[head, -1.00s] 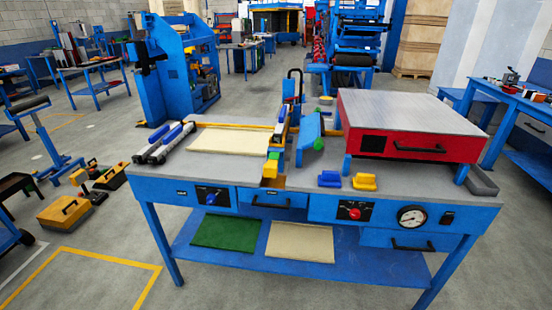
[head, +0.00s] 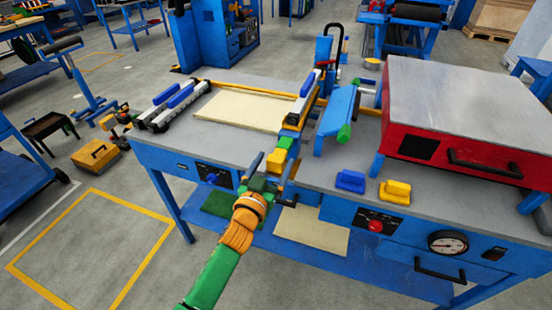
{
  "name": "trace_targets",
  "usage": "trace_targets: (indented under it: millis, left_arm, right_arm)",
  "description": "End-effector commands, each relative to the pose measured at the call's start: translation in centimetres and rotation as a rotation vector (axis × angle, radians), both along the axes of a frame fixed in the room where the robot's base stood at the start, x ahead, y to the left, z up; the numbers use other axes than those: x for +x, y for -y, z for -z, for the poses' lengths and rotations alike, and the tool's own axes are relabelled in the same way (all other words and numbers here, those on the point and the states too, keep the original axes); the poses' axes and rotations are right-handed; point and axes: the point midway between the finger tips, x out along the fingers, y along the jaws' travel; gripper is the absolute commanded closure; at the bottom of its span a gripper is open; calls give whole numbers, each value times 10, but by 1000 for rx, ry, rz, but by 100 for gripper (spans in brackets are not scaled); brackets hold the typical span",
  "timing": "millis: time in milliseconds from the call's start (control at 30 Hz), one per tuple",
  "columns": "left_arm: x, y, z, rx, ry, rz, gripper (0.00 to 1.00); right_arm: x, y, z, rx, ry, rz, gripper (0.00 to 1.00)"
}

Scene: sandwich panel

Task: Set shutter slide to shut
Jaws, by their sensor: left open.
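My left gripper (head: 273,166), on a green and orange arm, is open at the front edge of the blue workbench (head: 225,90). Its fingers point at the front end of a blue and yellow rail unit (head: 305,97) that runs front to back across the bench. A yellow block with a green top (head: 281,152) sits at that end, between or just beyond the fingertips; I cannot tell if they touch it. No part is clearly marked as the shutter slide, so I cannot tell which it is or how it stands. My right gripper is not in view.
A tilted blue plate (head: 338,118) stands right of the rail. Blue (head: 350,181) and yellow (head: 395,191) blocks sit before the red box (head: 455,150).

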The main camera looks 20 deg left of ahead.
Motion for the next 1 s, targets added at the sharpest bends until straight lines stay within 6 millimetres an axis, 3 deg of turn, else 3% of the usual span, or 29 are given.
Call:
trace_targets:
  millis: [133,367,667,700,900,1000]
  left_arm:
    - [11,0,0,-1,0,1,15]
    - [11,0,0,0,0,1,15]
    - [11,0,0,0,-1,0,96]
    - [11,0,1,0,-1,0,100]
    - [12,0,1,0,-2,0,100]
    - [23,1,4,0,0,0,100]
  right_arm:
    - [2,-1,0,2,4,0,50]
    - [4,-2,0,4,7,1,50]
    - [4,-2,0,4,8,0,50]
    - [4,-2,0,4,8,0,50]
    - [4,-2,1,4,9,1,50]
    - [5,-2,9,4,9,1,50]
